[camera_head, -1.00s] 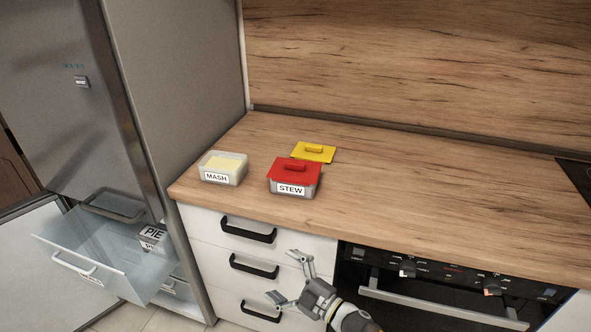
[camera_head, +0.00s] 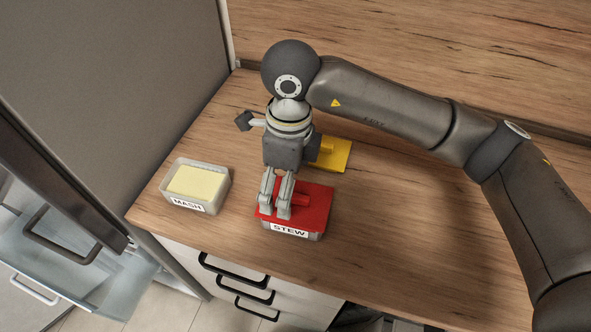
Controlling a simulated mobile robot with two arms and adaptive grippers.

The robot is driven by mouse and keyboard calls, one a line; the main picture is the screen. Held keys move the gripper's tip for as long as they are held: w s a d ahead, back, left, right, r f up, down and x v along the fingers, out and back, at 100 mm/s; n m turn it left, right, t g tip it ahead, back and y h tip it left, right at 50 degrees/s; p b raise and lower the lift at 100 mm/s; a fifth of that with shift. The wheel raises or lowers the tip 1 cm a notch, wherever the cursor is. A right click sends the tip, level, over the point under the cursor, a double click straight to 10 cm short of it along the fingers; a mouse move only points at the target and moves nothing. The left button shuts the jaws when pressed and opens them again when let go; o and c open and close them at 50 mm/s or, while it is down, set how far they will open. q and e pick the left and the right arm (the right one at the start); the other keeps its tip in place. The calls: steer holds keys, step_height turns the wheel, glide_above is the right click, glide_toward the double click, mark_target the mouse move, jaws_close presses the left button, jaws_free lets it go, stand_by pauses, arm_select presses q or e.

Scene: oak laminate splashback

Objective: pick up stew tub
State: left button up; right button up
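The stew tub (camera_head: 312,236) is a grey container labelled STEW, with a red lid (camera_head: 318,212) on it, standing near the counter's front edge. The lid has a red bar handle (camera_head: 301,200). My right gripper (camera_head: 274,212) points down over the left part of the lid, its two fingers close together beside the handle's left end. Whether the fingers touch or grip the handle cannot be made out, as they hide part of it. My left gripper is not in view.
The open mash tub (camera_head: 197,187), with pale yellow contents, stands to the left. A yellow lid (camera_head: 335,156) lies behind the stew tub, partly covered by my arm. An open clear drawer (camera_head: 75,262) juts out at lower left. The counter to the right is clear under my arm.

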mark_target(295, 207)
steer(key=shift+w+d+f+t+h, duration=0.15)
steer(key=shift+w+d+t+h, duration=0.2)
steer(key=shift+w+d, duration=0.25)
steer(key=f, duration=0.1)
steer(key=f+p, duration=0.1)
steer(key=f, duration=0.1)
steer(key=shift+s+f, duration=0.25)
steer(key=shift+s, duration=0.1)
steer(key=shift+f, duration=0.35)
steer(key=f+p, duration=0.2)
steer(key=f, duration=0.1)
steer(key=f+p, duration=0.1)
steer(key=shift+d+f, duration=0.25)
steer(key=shift+f, duration=0.4)
steer(key=shift+c, duration=0.6)
steer(key=c, duration=0.9)
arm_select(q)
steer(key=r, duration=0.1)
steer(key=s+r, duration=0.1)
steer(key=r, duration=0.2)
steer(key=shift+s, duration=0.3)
